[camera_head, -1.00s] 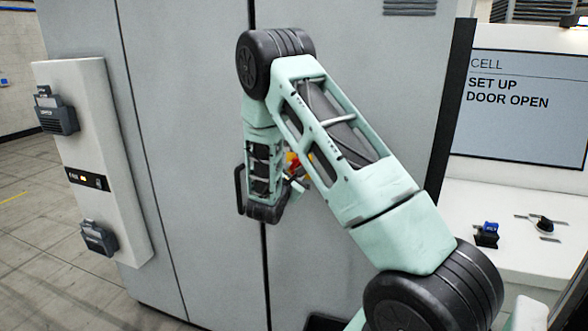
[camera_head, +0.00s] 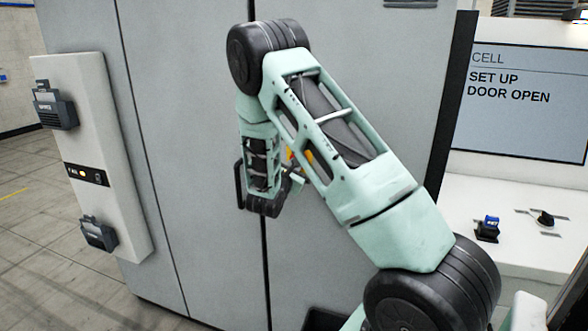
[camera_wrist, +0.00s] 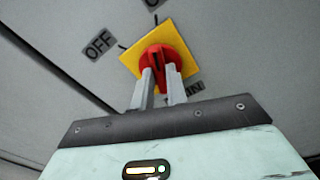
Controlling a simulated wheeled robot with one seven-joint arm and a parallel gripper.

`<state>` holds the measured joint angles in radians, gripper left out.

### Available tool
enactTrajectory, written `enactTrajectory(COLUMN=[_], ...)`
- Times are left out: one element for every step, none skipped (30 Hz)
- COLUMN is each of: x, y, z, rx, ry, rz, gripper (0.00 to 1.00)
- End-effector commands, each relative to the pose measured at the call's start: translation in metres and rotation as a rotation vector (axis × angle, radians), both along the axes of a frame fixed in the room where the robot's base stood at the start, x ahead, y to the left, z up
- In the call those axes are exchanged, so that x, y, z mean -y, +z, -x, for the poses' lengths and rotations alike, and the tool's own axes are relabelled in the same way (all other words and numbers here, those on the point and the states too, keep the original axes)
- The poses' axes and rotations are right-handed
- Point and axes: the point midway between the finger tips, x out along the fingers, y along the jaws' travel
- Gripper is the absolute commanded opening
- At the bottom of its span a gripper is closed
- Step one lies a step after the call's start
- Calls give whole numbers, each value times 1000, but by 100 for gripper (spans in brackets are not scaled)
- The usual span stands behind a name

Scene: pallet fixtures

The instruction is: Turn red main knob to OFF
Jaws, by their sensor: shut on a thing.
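The red main knob (camera_wrist: 166,62) sits on a yellow square plate (camera_wrist: 135,57) on the grey cabinet face. My gripper (camera_wrist: 160,72) is shut on the red knob, one finger on each side. A dark mark on the knob runs roughly up the wrist picture, towards the tick by the upper label (camera_wrist: 152,3), which is cut off at the edge. The OFF label (camera_wrist: 99,45) lies to the left with its own tick. A lower label is partly hidden by my fingers. In the head view my arm hides most of the knob and plate.
The grey cabinet (camera_head: 190,120) has a dark vertical handle (camera_head: 239,185) close to my wrist. A white panel (camera_head: 115,190) with two dark units stands at the left. At the right are a sign (camera_head: 525,115) and a white shelf with small items.

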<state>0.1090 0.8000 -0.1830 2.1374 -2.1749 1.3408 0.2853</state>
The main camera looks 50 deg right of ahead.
Motion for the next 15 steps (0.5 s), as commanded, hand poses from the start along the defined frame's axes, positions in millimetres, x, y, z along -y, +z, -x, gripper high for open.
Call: enactTrajectory(x=[-1,-1,-1,-1,-2,-1,-2,-1,-2,-2,-1,-2,-2,-2,-2], y=[-1,-1,-2,-1,-1,-1,-1,0,0,0,0,0,0,0,1], z=[-1,-1,-1,-1,-1,-1,-1,-1,-1,-1,-1,-1,-1,-1,-2], rx=[-32,-56,-87,-111,-137,-171,-199,-225,-261,-287,-313,-349,-376,-403,-437], ry=[2,2,3,3,3,2,3,1,2,3,1,2,3,3,2], rz=[16,25,37,48,59,73,84,96,110,121,132,148,158,169,184], gripper=[0,0,0,0,0,0,0,0,0,0,0,0,0,0,0])
